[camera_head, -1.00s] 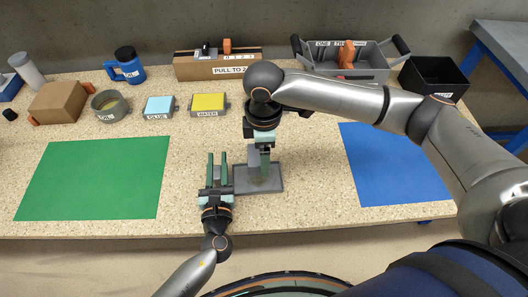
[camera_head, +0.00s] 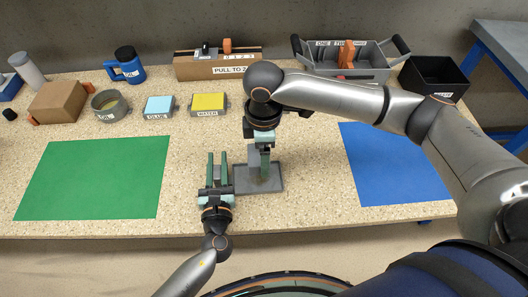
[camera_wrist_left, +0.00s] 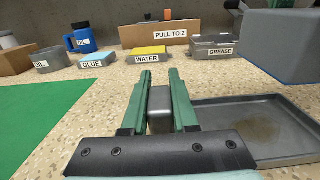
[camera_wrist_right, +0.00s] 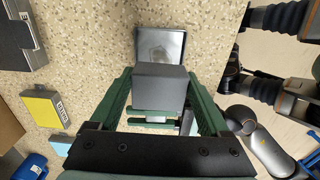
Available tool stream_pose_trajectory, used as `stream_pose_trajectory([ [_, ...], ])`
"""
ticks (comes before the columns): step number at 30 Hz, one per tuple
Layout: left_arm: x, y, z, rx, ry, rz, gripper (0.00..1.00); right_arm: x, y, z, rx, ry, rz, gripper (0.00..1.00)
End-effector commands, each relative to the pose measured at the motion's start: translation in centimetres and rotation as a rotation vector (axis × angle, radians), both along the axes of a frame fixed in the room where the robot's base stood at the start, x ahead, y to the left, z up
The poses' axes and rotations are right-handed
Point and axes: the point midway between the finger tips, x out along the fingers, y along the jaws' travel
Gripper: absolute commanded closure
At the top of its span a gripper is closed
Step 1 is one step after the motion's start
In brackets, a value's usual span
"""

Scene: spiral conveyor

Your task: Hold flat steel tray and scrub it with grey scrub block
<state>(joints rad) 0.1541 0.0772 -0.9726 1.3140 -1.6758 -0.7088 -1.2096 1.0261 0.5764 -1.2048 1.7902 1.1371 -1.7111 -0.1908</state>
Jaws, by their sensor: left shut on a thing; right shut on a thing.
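The flat steel tray (camera_head: 240,188) lies on the table in front of me, with a brownish smudge on its floor that shows in the left wrist view (camera_wrist_left: 257,130). My left gripper (camera_head: 217,158) is shut on a small grey grip (camera_wrist_left: 160,108) at the tray's left side. My right gripper (camera_wrist_right: 160,82) points down over the tray and is shut on the grey scrub block (camera_wrist_right: 160,88). In the left wrist view the block (camera_wrist_left: 285,45) appears above the tray with a gap beneath it.
A green mat (camera_head: 92,178) lies to the left and a blue mat (camera_head: 395,165) to the right. Behind stand a glue box (camera_head: 158,107), a yellow water box (camera_head: 208,104), an oil pot (camera_head: 109,105) and a cardboard box (camera_head: 218,68). The front table edge is close to the tray.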

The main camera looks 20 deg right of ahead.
Motion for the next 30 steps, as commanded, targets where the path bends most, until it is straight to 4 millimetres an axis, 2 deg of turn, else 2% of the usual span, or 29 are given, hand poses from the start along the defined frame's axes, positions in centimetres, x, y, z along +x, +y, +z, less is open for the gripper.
stream_pose_trajectory([
  [5,-0.1,0.0,-0.3,0.003,0.005,-0.001,1.0,0.0,0.0,-0.5,-0.001,0.001,0.0,0.78],
  [21,-0.1,0.0,-0.4,0.004,0.007,-0.002,1.0,0.0,0.0,-5.0,0.002,0.002,0.0,0.78],
  [30,-0.1,0.1,-0.5,0.005,0.009,-0.002,1.0,0.0,0.0,-5.4,0.001,0.001,0.0,0.78],
])
